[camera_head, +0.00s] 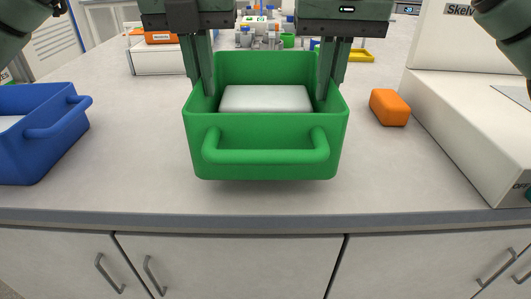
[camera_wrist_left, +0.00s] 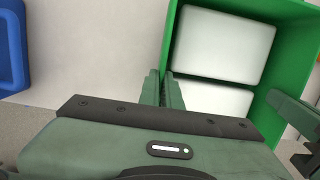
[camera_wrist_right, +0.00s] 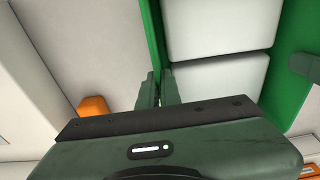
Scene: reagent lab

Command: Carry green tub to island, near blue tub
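The green tub (camera_head: 266,125) is upright over the grey-topped island, with its handle toward me and two white blocks (camera_wrist_left: 225,45) inside. My left gripper (camera_head: 204,92) is closed on the tub's left wall, and my right gripper (camera_head: 328,92) is closed on its right wall. In both wrist views the fingers straddle the green rim. A shadow lies under the tub's front; I cannot tell whether its base touches the top. The blue tub (camera_head: 36,140) stands to the left, cut by the picture's edge, with a clear gap between the tubs.
An orange block (camera_head: 390,107) lies right of the green tub. A white appliance (camera_head: 470,130) stands further right. An orange-topped white box (camera_head: 160,55), a yellow tray (camera_head: 358,55) and small labware are behind. The island's front edge (camera_head: 270,219) runs close below the tubs.

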